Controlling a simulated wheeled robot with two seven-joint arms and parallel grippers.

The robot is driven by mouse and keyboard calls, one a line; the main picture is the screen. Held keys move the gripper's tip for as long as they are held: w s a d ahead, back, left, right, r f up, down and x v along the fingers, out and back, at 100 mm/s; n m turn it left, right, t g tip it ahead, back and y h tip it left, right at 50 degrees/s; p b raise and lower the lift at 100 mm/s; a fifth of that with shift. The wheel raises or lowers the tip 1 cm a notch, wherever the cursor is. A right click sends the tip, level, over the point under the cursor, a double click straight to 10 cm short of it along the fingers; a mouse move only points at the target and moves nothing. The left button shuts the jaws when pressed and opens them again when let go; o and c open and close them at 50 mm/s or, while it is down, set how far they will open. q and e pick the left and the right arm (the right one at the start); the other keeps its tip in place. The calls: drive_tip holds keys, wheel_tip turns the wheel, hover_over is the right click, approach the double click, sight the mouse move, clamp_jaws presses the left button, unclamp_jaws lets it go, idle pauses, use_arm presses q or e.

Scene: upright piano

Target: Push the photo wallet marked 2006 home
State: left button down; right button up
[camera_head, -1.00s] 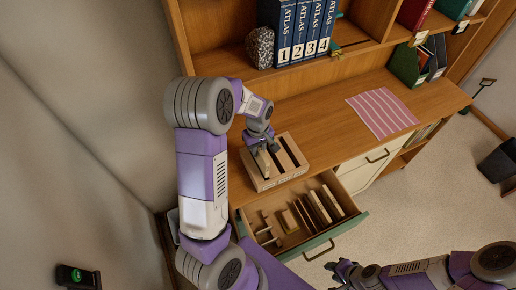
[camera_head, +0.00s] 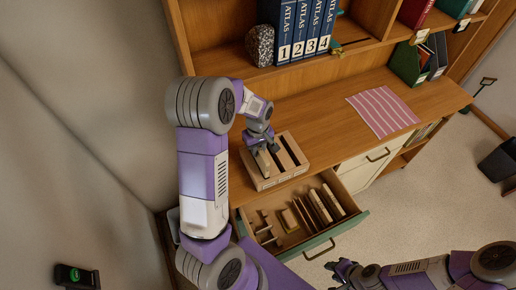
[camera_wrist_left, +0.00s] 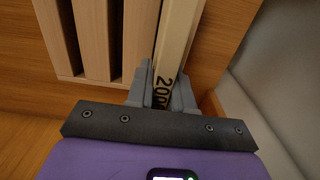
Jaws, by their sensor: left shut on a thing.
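The photo wallet marked 2006 (camera_wrist_left: 176,42) is a pale, thin, upright piece; its spine shows dark digits, partly covered by my fingers. It also shows in the head view (camera_head: 263,163), at the leftmost slot of the slotted wooden box (camera_head: 268,183). My left gripper (camera_head: 264,149) is shut on the wallet above that slot; in the wrist view its fingers (camera_wrist_left: 162,92) clasp both sides. The box (camera_wrist_left: 95,38) lies beside the wallet there, with dark slots. How deep the wallet sits is hidden. My right gripper (camera_head: 341,269) is at the bottom, away from the desk; its jaw state is unclear.
An open drawer (camera_head: 322,239) below the box holds several upright pale pieces. A striped pink cloth (camera_head: 382,112) lies on the desk to the right. Numbered atlases (camera_head: 302,30) and a grey stone-like object (camera_head: 260,45) stand behind. Desk between box and cloth is clear.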

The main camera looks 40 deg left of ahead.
sight(258, 158)
use_arm(q)
drive_tip(key=shift+f+b, duration=1.7)
drive_tip(key=shift+f, duration=0.8)
idle(1.8)
drive_tip(key=shift+s+d+f, duration=0.1)
drive_tip(key=shift+s+f, duration=0.05)
drive_tip(key=shift+f, duration=0.05)
idle(0.8)
drive_tip(key=shift+r, duration=0.15)
drive_tip(key=shift+r+p, duration=0.35)
drive_tip(key=shift+p, duration=0.05)
drive_tip(key=shift+r+p, duration=1.85)
drive_tip(key=shift+r, duration=0.55)
